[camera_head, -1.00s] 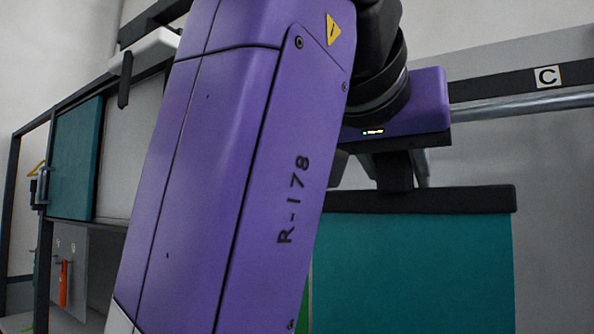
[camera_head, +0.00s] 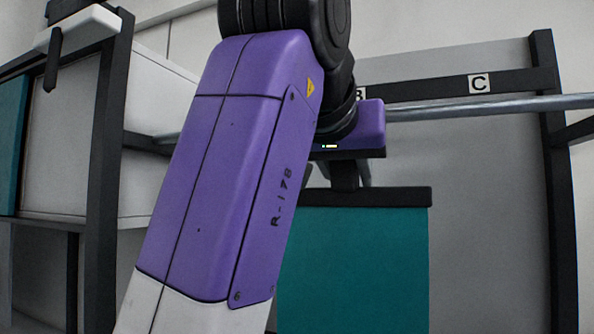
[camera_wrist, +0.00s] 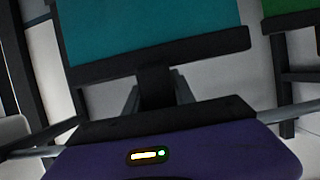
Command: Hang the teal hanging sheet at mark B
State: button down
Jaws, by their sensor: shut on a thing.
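The teal hanging sheet (camera_head: 355,270) hangs below a black top bar (camera_head: 385,196) in the head view. It also fills the upper part of the wrist view (camera_wrist: 150,28). My gripper (camera_head: 345,176) is shut on the sheet's black holder, just above the bar; my arm hides part of it. In the wrist view the fingers (camera_wrist: 158,88) sit on either side of a black stem on the bar. Mark B (camera_head: 360,94) shows only partly, behind my wrist, on the black strip above the metal rail (camera_head: 450,108). The rail lies behind and above the sheet.
Mark C (camera_head: 480,83) is to the right on the same strip, with bare rail beneath it. A dark post (camera_head: 104,170) and a white cabinet (camera_head: 150,130) stand at left. In the wrist view, a green sheet (camera_wrist: 288,6) shows at upper right.

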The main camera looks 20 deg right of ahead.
jog(key=r+x, duration=0.1)
jog(key=x, duration=0.5)
jog(key=shift+w+d, duration=0.3)
jog(key=shift+w, duration=0.1)
jog(key=shift+f, duration=0.2)
dwell(0.4)
jog(key=c, duration=1)
grip_release()
jog(key=shift+o, duration=0.2)
jog(key=b+v, duration=0.2)
jog(key=v, duration=0.5)
jog(key=shift+s+a+r, duration=0.2)
jog(key=shift+s, duration=0.15)
